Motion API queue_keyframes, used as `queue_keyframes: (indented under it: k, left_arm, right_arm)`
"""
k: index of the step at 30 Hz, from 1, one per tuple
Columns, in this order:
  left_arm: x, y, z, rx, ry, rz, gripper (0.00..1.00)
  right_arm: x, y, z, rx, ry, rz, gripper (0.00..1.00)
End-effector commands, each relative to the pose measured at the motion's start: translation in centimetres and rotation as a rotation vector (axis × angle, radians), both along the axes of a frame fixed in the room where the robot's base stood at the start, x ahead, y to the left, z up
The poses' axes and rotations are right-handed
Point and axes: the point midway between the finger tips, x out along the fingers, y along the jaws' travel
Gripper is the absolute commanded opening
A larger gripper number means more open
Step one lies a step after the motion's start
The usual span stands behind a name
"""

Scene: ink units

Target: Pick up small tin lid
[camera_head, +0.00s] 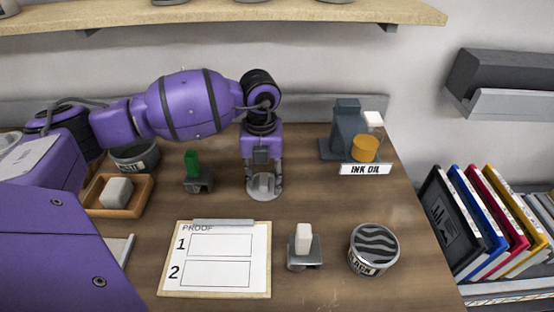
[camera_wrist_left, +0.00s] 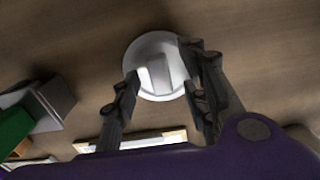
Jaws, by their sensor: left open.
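The small tin lid (camera_head: 262,194) is a round silver disc with a raised grip bar, lying flat on the wooden table. In the left wrist view the lid (camera_wrist_left: 148,88) lies just beyond and between my fingers. My left gripper (camera_head: 263,184) points straight down over the lid, with its fingers apart around the raised bar. In the left wrist view the gripper (camera_wrist_left: 160,95) is open; whether the fingertips touch the lid is unclear. My right gripper does not show.
A proof clipboard (camera_head: 218,280) lies in front of the lid. A green-topped stamp (camera_head: 194,172) stands to its left, a white-topped one (camera_head: 304,245) to the front right. A striped tin (camera_head: 373,248) is at right. An ink oil stand (camera_head: 347,135) is at the back right.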

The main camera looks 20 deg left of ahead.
Motion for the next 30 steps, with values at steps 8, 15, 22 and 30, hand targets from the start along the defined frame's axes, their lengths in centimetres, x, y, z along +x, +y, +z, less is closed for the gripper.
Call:
queue_keyframes:
  k: [8,15,22,30]
  left_arm:
    - [-0.1,0.0,0.0,0.0,0.001,0.0,0.08]
    - [-0.1,0.0,0.0,0.0,0.001,0.0,0.0]
    - [0.0,0.0,0.5,0.0,0.001,0.0,0.0]
    - [-0.5,-0.7,4.2,-0.001,-0.002,-0.005,0.0]
  right_arm:
    - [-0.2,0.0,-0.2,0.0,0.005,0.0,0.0]
    - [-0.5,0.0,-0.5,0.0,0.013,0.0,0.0]
    - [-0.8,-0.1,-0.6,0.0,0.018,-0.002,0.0]
    - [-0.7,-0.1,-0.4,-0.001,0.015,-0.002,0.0]
